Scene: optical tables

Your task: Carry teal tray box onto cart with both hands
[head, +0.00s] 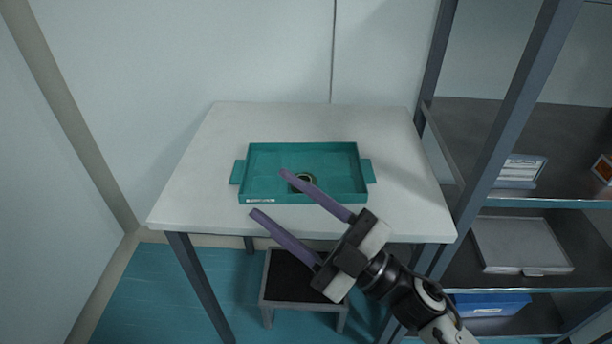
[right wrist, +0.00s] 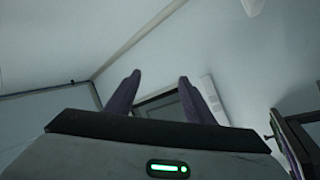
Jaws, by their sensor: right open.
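The teal tray box (head: 270,160) is a shallow open box with a tab handle on its left and right sides. My right gripper (head: 268,192) is open and empty. Its purple fingers reach up and left in front of the tray's near side; whether they touch it I cannot tell. The right wrist view shows the two fingers (right wrist: 155,85) apart with nothing between them. My left gripper is out of view. I see no cart that I can be sure of.
A dark shelf rack (head: 480,125) stands on the right, holding a grey lidded case (head: 520,245) and a blue bin (head: 490,304). A low step stool (head: 277,292) is under the table. Walls close off the back and left. The tabletop around the tray is clear.

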